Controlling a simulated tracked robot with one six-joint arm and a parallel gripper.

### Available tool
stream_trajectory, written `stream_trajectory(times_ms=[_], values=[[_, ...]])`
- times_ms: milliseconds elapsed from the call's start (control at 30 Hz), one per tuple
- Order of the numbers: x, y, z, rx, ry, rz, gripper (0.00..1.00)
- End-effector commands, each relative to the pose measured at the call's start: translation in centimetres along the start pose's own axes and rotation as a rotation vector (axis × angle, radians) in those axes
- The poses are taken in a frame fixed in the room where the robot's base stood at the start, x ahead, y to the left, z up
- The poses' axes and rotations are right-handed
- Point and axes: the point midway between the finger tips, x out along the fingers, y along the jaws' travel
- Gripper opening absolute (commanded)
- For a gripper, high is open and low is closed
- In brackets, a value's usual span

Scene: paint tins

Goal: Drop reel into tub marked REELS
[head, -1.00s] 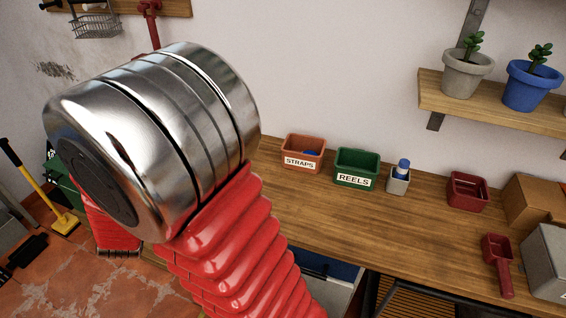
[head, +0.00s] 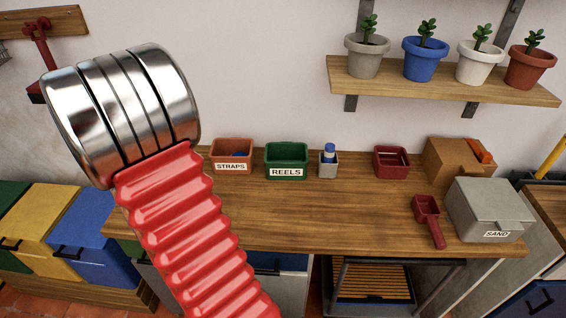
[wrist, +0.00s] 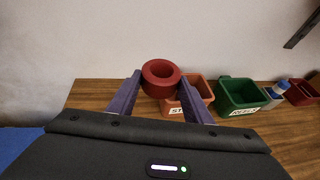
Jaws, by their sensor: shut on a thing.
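The reel (wrist: 161,88) is a dark red ring with a hole in its middle. My gripper (wrist: 160,77) is shut on it between two purple fingers in the wrist view. The green tub marked REELS (head: 286,160) stands on the wooden bench against the wall. It also shows in the wrist view (wrist: 240,92), to the right of the reel and apart from it. In the wrist view the reel overlaps the orange tub marked STRAPS (wrist: 204,88). My gripper and the reel do not show in the head view.
The STRAPS tub (head: 232,153) is just left of the green tub and holds something blue. A small grey holder (head: 328,165) with a blue-capped bottle is just right. A dark red tub (head: 391,163), scoop (head: 428,216) and SAND box (head: 489,209) stand further right. The bench (head: 320,215) is clear in front.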

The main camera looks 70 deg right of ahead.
Motion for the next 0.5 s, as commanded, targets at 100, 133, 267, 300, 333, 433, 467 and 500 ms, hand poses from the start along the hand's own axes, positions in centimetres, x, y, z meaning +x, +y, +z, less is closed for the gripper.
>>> stream_trajectory(times_ms=[100,133,267,300,333,433,467,500], values=[[3.1,-4.1,1.5,0.048,-0.001,-0.115,0.23],[3.8,-5.1,1.9,0.06,-0.001,-0.143,0.23],[6.5,-9.7,3.1,0.108,-0.001,-0.263,0.23],[7.3,-11.2,3.4,0.125,0.0,-0.3,0.23],[7.8,-12.3,3.7,0.135,-0.001,-0.327,0.23],[9.4,-16.1,4.3,0.173,0.0,-0.419,0.23],[9.9,-17.3,4.5,0.185,-0.001,-0.448,0.23],[10.4,-18.9,4.8,0.201,0.0,-0.484,0.23]])
